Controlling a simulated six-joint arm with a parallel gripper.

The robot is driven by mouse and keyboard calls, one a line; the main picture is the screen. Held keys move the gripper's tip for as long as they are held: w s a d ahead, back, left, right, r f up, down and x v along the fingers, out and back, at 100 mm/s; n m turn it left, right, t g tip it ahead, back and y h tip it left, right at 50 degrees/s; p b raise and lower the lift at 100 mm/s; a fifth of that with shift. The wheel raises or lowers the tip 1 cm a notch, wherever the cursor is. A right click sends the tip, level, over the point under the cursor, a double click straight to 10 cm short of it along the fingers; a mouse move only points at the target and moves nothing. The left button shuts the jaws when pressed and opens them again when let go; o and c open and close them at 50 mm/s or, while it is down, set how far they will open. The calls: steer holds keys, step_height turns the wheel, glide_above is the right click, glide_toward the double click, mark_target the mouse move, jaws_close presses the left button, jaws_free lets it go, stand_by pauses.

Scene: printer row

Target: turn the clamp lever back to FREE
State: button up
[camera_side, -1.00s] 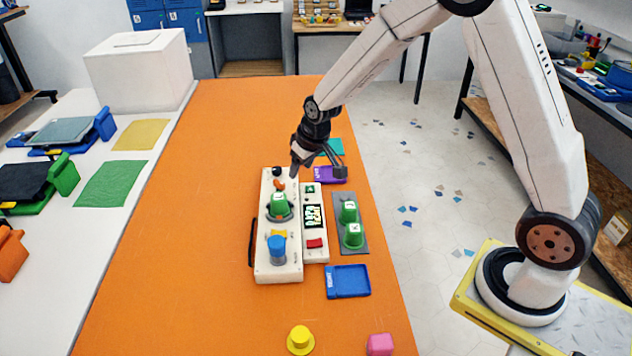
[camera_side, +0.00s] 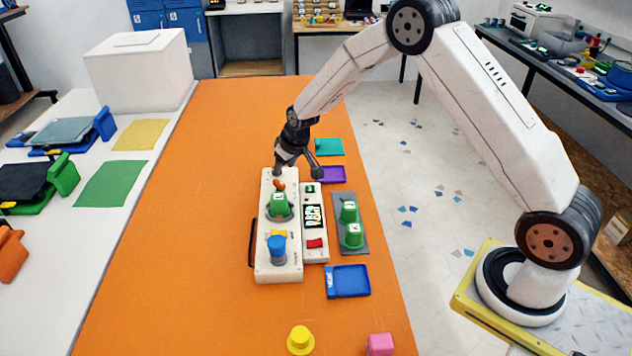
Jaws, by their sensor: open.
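The orange clamp lever (camera_side: 280,186) is at the far end of the white machine (camera_side: 278,265), beyond a green piece (camera_side: 279,203) in a grey ring. Which marking the lever points at is too small to read. My gripper (camera_side: 298,173) is open with its fingers spread over the machine's far end. Its left finger is at the black knob by the lever and hides it; I cannot tell whether they touch. The right finger is over the purple tray's near side.
A display panel (camera_side: 314,240) with a red button adjoins the machine. Two green pieces stand on a grey plate (camera_side: 352,249) to the right. Purple (camera_side: 332,174), teal (camera_side: 329,147) and blue (camera_side: 348,281) trays lie near. The orange table is clear to the left.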

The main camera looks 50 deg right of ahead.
mark_target(279, 181)
steer(key=shift+x, duration=3.35)
jaws_close()
